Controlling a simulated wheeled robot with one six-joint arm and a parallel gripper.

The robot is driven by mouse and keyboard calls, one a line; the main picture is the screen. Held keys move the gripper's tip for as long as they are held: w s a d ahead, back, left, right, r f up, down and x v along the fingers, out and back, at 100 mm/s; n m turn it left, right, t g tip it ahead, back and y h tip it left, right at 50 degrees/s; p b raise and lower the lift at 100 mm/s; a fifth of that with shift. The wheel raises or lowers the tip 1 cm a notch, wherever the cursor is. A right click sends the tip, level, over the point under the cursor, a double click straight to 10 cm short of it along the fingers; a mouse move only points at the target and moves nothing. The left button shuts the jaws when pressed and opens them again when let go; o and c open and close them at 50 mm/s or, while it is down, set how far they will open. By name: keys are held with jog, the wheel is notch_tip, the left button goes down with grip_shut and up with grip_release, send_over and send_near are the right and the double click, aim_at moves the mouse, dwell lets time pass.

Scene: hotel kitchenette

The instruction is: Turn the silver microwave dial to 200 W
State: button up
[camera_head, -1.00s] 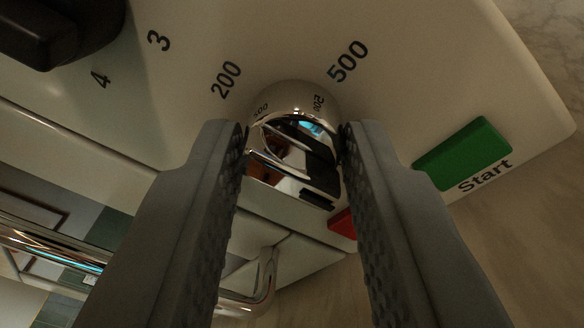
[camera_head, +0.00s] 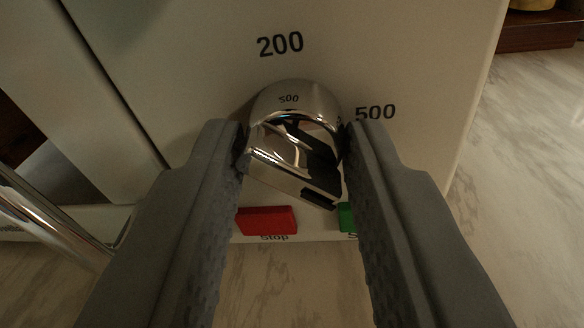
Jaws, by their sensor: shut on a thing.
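The silver dial (camera_head: 292,170) is a shiny chrome knob in the middle of the view, on the pale microwave panel (camera_head: 200,100). My gripper (camera_head: 294,140) is shut on it, one dark grey finger on each side. The printed 200 (camera_head: 280,44) stands directly above the dial in the picture. The printed 500 (camera_head: 375,112) stands to its right, just past the right fingertip. Reflections cover the dial's face, and I cannot tell for certain which mark its pointer faces.
The red Stop button (camera_head: 266,221) lies below the dial, between the fingers. The green button (camera_head: 347,217) is mostly hidden by the right finger. A chrome handle (camera_head: 50,215) is at the left. A marbled surface (camera_head: 530,170) lies right of the panel.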

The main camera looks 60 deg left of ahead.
jog(key=n, duration=0.3)
jog(key=n+h, duration=0.1)
jog(key=n, duration=0.2)
jog(key=shift+n+t, duration=0.3)
jog(key=n, duration=0.3)
jog(key=shift+t, duration=0.3)
jog(key=n, duration=0.3)
jog(key=shift+h, duration=0.4)
jog(key=n+t, duration=0.1)
jog(key=n, duration=0.5)
jog(key=n+t, duration=0.1)
jog(key=n, duration=0.4)
jog(key=shift+s+a+n, duration=0.1)
jog(key=shift+n, duration=0.3)
jog(key=shift+r, duration=0.1)
jog(key=o, duration=0.9)
jog(key=shift+o, duration=0.2)
